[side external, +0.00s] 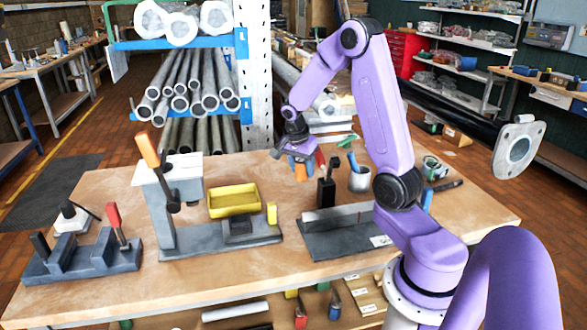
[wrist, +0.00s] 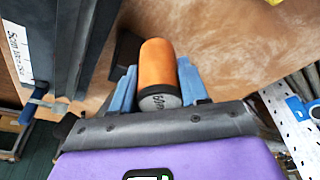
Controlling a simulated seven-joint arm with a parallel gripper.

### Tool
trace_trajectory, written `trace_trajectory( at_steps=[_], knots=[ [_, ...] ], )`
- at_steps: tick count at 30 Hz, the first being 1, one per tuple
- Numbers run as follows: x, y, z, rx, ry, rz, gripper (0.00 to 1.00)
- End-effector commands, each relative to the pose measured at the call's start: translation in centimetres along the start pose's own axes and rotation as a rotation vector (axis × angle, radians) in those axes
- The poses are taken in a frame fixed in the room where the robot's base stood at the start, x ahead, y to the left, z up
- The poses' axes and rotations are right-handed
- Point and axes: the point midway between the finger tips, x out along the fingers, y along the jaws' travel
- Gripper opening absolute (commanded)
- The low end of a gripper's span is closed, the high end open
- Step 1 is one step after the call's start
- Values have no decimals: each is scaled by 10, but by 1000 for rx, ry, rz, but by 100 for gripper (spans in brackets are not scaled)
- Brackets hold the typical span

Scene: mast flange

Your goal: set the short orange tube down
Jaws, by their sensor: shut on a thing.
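The short orange tube (side external: 300,173) is held in my gripper (side external: 298,162) over the far part of the wooden bench (side external: 190,280). In the side view it hangs below the fingers, small and partly covered by them. In the wrist view the orange tube (wrist: 157,62) lies between the two blue fingers of my gripper (wrist: 157,84), one on each side. Its near end is grey with dark lettering. I cannot tell whether its far end touches the bench top.
A dark fixture (side external: 345,240) with a black upright clamp (side external: 326,188) stands just right of the gripper, and a grey cup (side external: 359,180) of tools behind it. A yellow tray (side external: 222,207) sits on a press to the left. Bare wood shows beyond the tube in the wrist view.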

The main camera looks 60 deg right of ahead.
Motion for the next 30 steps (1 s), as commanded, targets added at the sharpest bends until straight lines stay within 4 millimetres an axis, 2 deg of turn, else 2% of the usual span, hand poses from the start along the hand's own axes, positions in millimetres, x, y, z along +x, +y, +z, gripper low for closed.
trace_trajectory(
  at_steps=[6, 11, 14, 24, 30],
  knots=[
    [-16, 22, 10, 1, 1, -2, 7],
    [-21, 28, 16, -12, 0, -4, 7],
    [-27, 21, 30, -61, 0, -19, 7],
    [-51, -17, 100, -331, 0, -93, 7],
    [-52, -30, 112, -380, 0, -105, 7]
  ],
)
